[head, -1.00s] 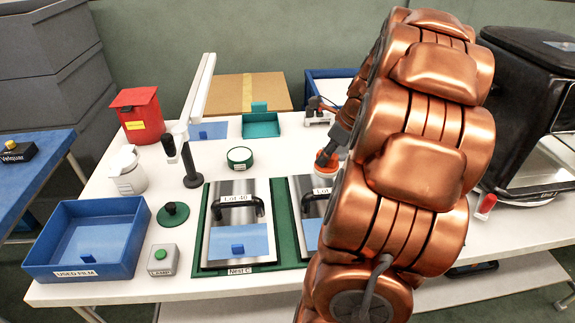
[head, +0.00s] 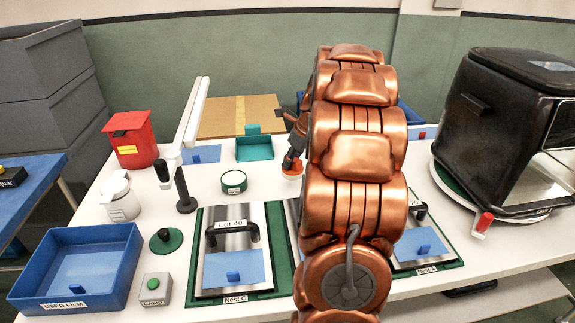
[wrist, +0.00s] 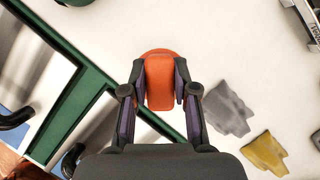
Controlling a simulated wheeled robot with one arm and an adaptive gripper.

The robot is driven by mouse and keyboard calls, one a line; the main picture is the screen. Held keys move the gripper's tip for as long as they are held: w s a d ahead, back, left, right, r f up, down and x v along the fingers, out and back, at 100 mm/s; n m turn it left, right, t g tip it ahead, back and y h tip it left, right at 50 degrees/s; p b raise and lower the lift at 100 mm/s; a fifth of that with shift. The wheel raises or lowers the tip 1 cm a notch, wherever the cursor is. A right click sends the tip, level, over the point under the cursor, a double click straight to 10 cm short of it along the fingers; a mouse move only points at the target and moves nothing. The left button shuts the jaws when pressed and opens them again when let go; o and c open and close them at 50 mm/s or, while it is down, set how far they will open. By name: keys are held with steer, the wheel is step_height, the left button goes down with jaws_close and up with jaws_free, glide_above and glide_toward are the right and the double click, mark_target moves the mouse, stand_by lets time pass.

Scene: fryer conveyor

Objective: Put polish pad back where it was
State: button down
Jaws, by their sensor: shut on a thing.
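An orange pad with a pale underside, which I take for the polish pad (wrist: 160,80), is between the two fingers of my gripper (wrist: 160,95) in the wrist view. My gripper is shut on it. In the head view the pad (head: 292,170) shows just left of my arm, over the white table behind the plates. I cannot tell whether it touches the table. My arm hides part of my gripper and the table behind it.
The Lot 40 plate (head: 215,268) lies in a green frame in front. My arm covers the middle plate. Grey and yellow pieces (wrist: 265,152) lie on the table.

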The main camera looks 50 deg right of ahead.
steer(key=shift+w+d+f, duration=0.1)
steer(key=shift+w+d, duration=0.1)
steer(key=shift+w, duration=0.85)
steer(key=shift+f, duration=1.7)
steer(key=shift+f, duration=0.15)
steer(key=c, duration=0.9)
jaws_free()
